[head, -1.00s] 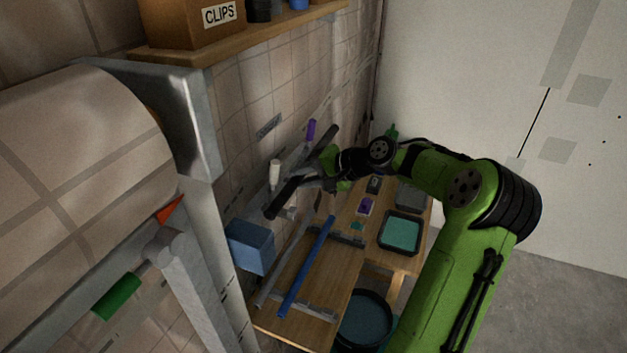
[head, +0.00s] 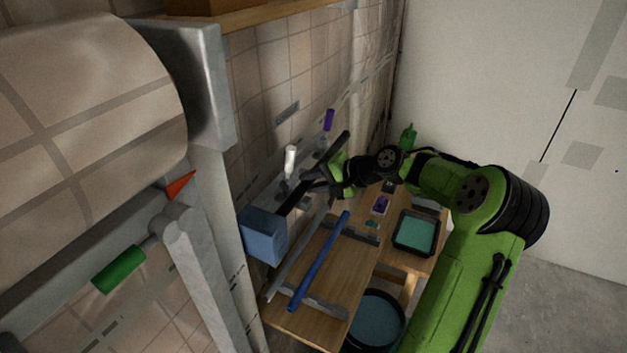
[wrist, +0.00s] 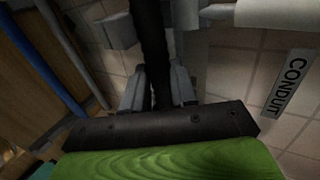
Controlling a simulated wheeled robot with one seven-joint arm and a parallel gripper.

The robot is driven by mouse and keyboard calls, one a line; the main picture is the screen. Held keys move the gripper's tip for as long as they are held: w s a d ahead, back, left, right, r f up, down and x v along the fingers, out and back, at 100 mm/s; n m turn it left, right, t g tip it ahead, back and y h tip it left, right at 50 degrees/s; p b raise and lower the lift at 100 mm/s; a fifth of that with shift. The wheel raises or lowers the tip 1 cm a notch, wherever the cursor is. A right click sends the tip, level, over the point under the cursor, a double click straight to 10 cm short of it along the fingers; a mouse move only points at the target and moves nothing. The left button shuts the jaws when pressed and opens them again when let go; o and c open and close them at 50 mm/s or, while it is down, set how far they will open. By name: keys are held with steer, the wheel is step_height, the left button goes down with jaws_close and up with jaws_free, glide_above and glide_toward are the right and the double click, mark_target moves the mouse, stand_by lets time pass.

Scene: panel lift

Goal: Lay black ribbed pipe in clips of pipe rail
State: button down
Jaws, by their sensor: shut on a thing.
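My gripper (head: 322,176) is shut on the black ribbed pipe (head: 294,203) near its middle. The pipe slants in the head view, its far end up and to the right. In the wrist view the pipe (wrist: 151,45) runs between the two grey fingers (wrist: 157,88). The grey pipe rail (head: 262,193) is on the tiled wall behind the pipe, with a white handle (head: 290,160) and a purple handle (head: 328,120) standing out. Grey clip-like parts (wrist: 118,30) show beside the pipe in the wrist view. I cannot tell whether the pipe touches them.
A blue box (head: 264,235) stands close below the pipe's near end. A blue pipe (head: 318,262) and a grey pipe (head: 290,265) lie across supports on the wooden bench (head: 345,270). A teal-lined tray (head: 415,232) is to the right. A CONDUIT label (wrist: 290,82) is on the wall.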

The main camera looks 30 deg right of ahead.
steer(key=c, duration=0.8)
jaws_free()
steer(key=p+v, duration=0.2)
steer(key=v, duration=1.4)
